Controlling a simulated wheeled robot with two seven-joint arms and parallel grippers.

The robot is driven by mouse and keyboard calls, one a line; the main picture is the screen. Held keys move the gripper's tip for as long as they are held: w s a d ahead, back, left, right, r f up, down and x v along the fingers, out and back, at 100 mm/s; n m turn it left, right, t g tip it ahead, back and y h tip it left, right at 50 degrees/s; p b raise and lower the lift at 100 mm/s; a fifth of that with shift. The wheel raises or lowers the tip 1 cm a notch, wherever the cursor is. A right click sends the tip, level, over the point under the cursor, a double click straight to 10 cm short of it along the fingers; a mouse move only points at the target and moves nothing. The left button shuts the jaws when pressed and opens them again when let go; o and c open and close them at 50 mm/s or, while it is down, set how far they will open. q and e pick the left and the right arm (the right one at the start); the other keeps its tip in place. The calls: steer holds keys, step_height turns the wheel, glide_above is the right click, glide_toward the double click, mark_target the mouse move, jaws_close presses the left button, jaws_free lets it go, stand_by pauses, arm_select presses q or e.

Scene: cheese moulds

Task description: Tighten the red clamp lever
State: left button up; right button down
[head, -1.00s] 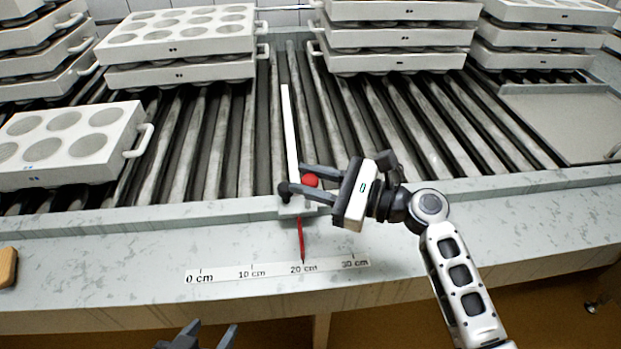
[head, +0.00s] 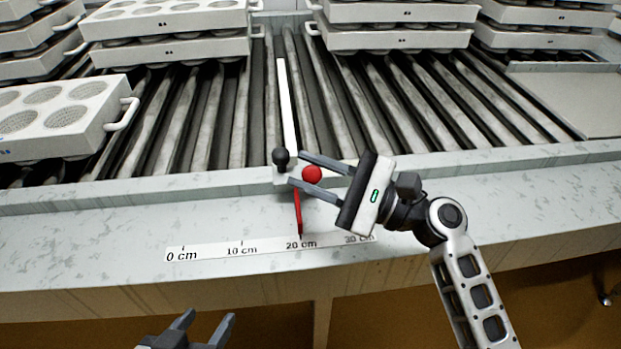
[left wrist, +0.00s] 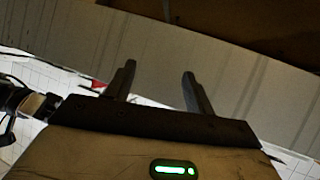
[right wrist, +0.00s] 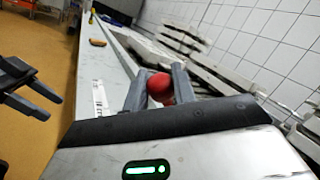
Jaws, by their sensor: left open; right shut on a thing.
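The red ball knob (head: 312,174) of the clamp lever sits beside a small pale block at the front rail, near the lower end of a white bar (head: 288,105). My right gripper (head: 298,169) comes from the right and is shut on the red knob. The knob (right wrist: 159,86) shows between its fingers in the right wrist view; the lever's arm is hidden. A black knob (head: 281,157) stands just left of the fingertips. A red pointer (head: 298,214) reaches down to about the 20 cm mark. My left gripper (head: 208,320) is open and empty in front of the table.
A white scale (head: 215,250) marked in cm lies on the front ledge. Rollers (head: 410,115) run behind the rail. White mould trays stand stacked at the back, with one tray (head: 55,125) nearer on the left. The ledge left of the scale is clear.

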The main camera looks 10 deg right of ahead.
steer(key=shift+s+f+n+b, duration=0.25)
steer(key=shift+f+n+b, duration=0.15)
steer(key=shift+f+b, duration=0.2)
steer(key=shift+s+f+n+y+b, duration=0.35)
steer(key=shift+n+y+b, duration=0.3)
steer(key=shift+b, duration=0.5)
arm_select(q)
steer(key=shift+g, duration=0.4)
steer(key=f, duration=0.3)
steer(key=d+f, duration=0.1)
steer(key=f, duration=0.1)
steer(key=shift+w+d+f, duration=0.1)
steer(key=shift+w+f, duration=0.2)
steer(key=shift+f, duration=0.05)
arm_select(e)
steer(key=shift+r, duration=0.15)
steer(key=c, duration=1.2)
jaws_free()
steer(key=shift+o, duration=0.2)
arm_select(q)
steer(key=f, duration=0.1)
steer(key=f+b, duration=0.1)
steer(key=f, duration=0.1)
steer(key=shift+w+d+f+g+h+b, duration=0.1)
steer(key=shift+w+d+g+h+b, duration=0.05)
steer(key=shift+d+g+h+b, duration=0.2)
arm_select(e)
steer(key=v, duration=1.6)
steer(key=shift+r, duration=0.2)
